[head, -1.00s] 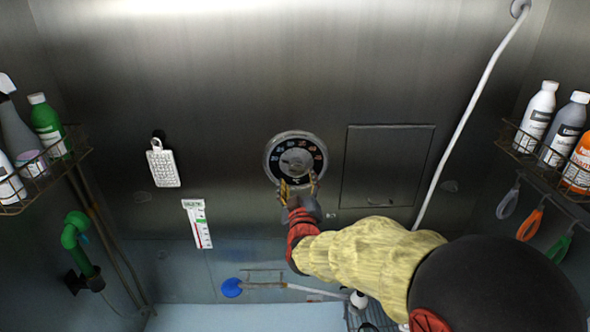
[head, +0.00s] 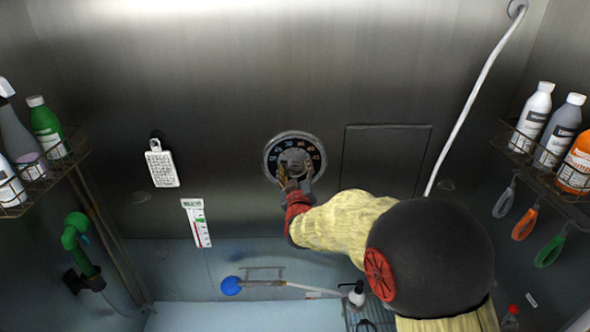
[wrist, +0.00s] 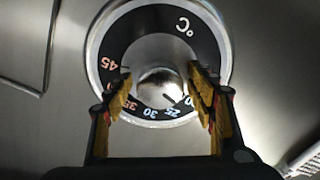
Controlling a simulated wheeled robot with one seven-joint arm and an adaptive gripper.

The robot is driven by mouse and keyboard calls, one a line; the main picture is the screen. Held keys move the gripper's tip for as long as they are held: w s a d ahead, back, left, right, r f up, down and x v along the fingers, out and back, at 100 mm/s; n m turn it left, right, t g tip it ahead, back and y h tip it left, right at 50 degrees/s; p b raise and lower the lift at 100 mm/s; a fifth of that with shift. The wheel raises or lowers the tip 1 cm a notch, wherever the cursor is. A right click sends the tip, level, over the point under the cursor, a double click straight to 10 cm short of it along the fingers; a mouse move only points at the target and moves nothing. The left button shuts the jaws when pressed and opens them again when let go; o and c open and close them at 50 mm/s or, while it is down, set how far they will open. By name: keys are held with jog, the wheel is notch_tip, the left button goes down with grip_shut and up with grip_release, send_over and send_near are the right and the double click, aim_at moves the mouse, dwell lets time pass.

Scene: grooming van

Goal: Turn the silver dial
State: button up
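The silver dial (wrist: 158,88) is a shiny knob at the centre of a black ring marked °C with numbers such as 25, 30, 35 and 45. In the head view the dial's round plate (head: 295,136) is on the steel back wall, and my gripper partly covers its lower half. My gripper (wrist: 160,82) is open in the wrist view, with one yellow-padded finger on each side of the knob. A gap shows between the fingers and the knob, though contact is hard to judge. My gripper (head: 294,172) reaches the dial from below in the head view.
A square panel (head: 384,161) is right of the dial. A white brush-like pad (head: 161,166) and a thermometer strip (head: 197,223) are at left. Wire racks with bottles stand on both sides. A white hose (head: 475,95) runs down at right.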

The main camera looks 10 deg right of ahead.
jog(key=c, duration=1)
jog(key=shift+c, duration=0.2)
jog(key=shift+m+b, duration=0.3)
jog(key=shift+b, duration=0.35)
jog(key=m+b, duration=0.1)
jog(key=b, duration=0.2)
jog(key=shift+f+m+b, duration=0.2)
jog(key=shift+m+b, duration=0.1)
jog(key=m+b, duration=0.2)
jog(key=b, duration=0.2)
jog(key=shift+m+b, duration=0.3)
jog(key=shift+m, duration=0.1)
jog(key=m+b, duration=0.6)
jog(key=b, duration=0.2)
jog(key=m+b, duration=0.4)
jog(key=shift+r+m, duration=0.15)
jog(key=shift+m, duration=0.15)
jog(key=shift+r+m+b, duration=0.15)
jog(key=shift+m+b, duration=0.8)
jog(key=shift+m, duration=0.25)
